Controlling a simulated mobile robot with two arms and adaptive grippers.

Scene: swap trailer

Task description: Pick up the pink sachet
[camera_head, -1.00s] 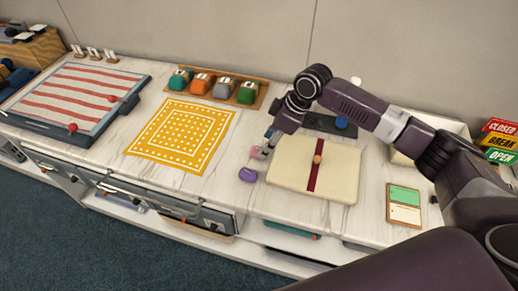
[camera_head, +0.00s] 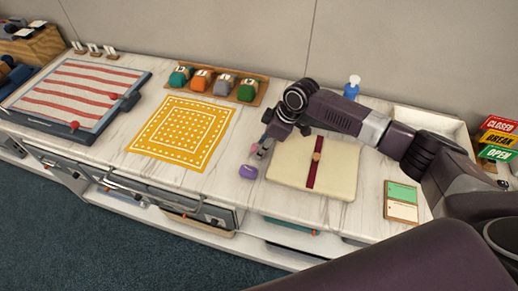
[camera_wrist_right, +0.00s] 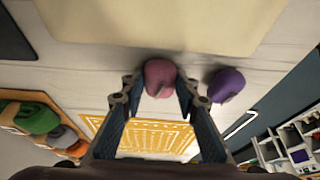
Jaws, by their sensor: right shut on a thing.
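The pink sachet (camera_wrist_right: 159,76) is a small rounded pouch between the fingertips of my right gripper (camera_wrist_right: 157,90) in the right wrist view. The fingers are shut on its sides. In the head view my right gripper (camera_head: 262,148) points down at the counter, left of the cream folded cloth, and mostly hides the sachet. A purple sachet (camera_head: 248,172) lies just in front of it; it also shows right of the fingers in the wrist view (camera_wrist_right: 226,84). My left gripper is not in view.
The cream cloth with a dark red band (camera_head: 340,170) lies right of the gripper. A yellow patterned cloth (camera_head: 181,132) lies to the left. Several coloured pouches stand on a wooden tray (camera_head: 262,91) behind. A blue bottle (camera_head: 352,90) stands at the back.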

